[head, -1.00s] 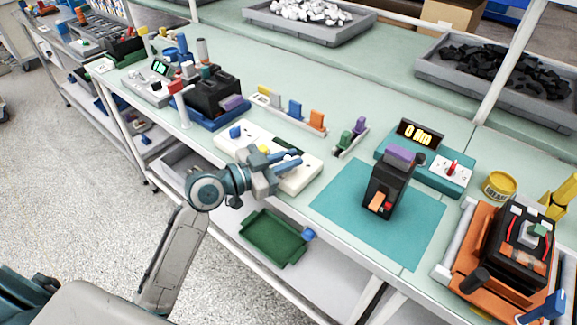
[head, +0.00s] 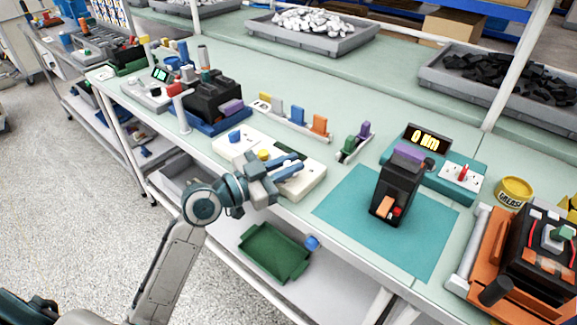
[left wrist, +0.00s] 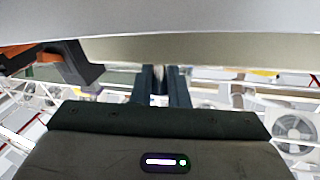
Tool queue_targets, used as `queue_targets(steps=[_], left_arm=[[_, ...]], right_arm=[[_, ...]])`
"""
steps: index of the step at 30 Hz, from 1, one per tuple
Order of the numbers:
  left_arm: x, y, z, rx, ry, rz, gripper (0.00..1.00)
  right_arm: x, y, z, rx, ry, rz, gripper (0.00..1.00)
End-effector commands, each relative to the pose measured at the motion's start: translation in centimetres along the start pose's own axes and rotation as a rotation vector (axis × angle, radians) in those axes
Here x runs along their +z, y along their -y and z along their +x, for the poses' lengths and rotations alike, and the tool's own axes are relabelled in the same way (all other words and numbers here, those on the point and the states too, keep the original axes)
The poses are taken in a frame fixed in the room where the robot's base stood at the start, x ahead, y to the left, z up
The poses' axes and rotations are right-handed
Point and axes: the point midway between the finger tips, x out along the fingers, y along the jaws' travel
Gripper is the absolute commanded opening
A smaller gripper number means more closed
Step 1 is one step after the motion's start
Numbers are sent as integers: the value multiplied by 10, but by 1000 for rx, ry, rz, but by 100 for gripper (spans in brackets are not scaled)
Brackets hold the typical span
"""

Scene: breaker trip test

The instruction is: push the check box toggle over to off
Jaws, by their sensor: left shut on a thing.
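A teal box (head: 462,199) with a lit display (head: 428,139) stands at the right of the bench in the head view. Its white panel carries an upright red toggle (head: 463,173). A black breaker (head: 396,189) with an orange lever stands before it on a teal mat (head: 349,215). My left gripper (head: 297,166) is far left of that box, over the front of a cream box (head: 312,184) with blue and yellow knobs. Its fingers (left wrist: 160,82) are close together on a small dark thing, mostly hidden in the left wrist view. My right gripper is out of view.
A row of coloured blocks (head: 296,114) stands behind the cream box. A yellow tin (head: 514,192) and an orange-and-black machine (head: 535,253) are at the right. A green tray (head: 272,252) lies below the bench edge. Bare bench top lies behind the blocks.

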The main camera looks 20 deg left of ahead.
Motion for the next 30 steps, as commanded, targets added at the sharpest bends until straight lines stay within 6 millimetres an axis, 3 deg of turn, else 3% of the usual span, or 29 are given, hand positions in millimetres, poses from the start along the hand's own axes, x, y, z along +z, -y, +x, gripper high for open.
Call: queue_targets(steps=[9,10,13,23,30], left_arm=[[0,0,0,0,0,0,0],[0,0,0,0,0,0,16],[0,0,0,0,0,0,36],[1,0,-1,0,1,0,36],[3,0,-20,0,4,5,36]], right_arm=[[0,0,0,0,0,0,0],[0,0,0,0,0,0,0],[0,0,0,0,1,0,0],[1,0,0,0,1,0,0],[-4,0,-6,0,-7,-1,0]])
